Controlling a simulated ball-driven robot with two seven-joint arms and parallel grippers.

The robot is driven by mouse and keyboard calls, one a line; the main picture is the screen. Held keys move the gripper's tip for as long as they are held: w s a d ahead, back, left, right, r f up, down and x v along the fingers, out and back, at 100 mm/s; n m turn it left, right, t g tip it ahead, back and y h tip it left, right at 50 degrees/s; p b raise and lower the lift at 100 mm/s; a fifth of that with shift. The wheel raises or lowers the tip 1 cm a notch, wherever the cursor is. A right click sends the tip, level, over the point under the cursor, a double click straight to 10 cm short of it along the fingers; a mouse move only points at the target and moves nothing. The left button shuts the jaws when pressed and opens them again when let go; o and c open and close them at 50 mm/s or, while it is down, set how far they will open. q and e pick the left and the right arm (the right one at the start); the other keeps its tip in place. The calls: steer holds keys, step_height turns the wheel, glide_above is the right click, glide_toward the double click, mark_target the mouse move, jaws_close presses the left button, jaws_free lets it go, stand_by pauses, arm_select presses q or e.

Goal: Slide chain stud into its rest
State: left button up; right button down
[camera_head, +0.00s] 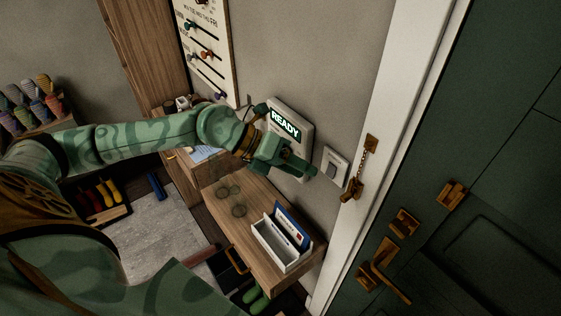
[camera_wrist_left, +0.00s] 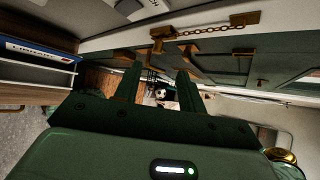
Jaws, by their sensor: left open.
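A brass door chain (camera_head: 361,163) runs along the white door frame (camera_head: 395,120). Its upper end is at a brass plate (camera_head: 371,143), and its lower end is at a brass fitting (camera_head: 349,192). The stud is too small to separate clearly from this fitting. The chain also shows near the top of the left wrist view (camera_wrist_left: 207,30). My left gripper (camera_head: 312,170) is open and empty, in front of the wall just left of the frame and chain. Its two fingers (camera_wrist_left: 158,88) point toward the door side, with the chain apart from them.
A dark green door (camera_head: 500,150) carries a brass chain fitting (camera_head: 452,193), a lock piece (camera_head: 404,222) and a handle (camera_head: 385,280). A READY panel (camera_head: 286,124) and a light switch (camera_head: 335,166) are on the wall. Below is a wooden shelf (camera_head: 245,222) with a white letter holder (camera_head: 270,250).

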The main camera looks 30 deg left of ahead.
arm_select(q)
steer(key=b+v, duration=0.1)
steer(key=v, duration=0.4)
steer(key=shift+d, duration=0.1)
stand_by(0.3)
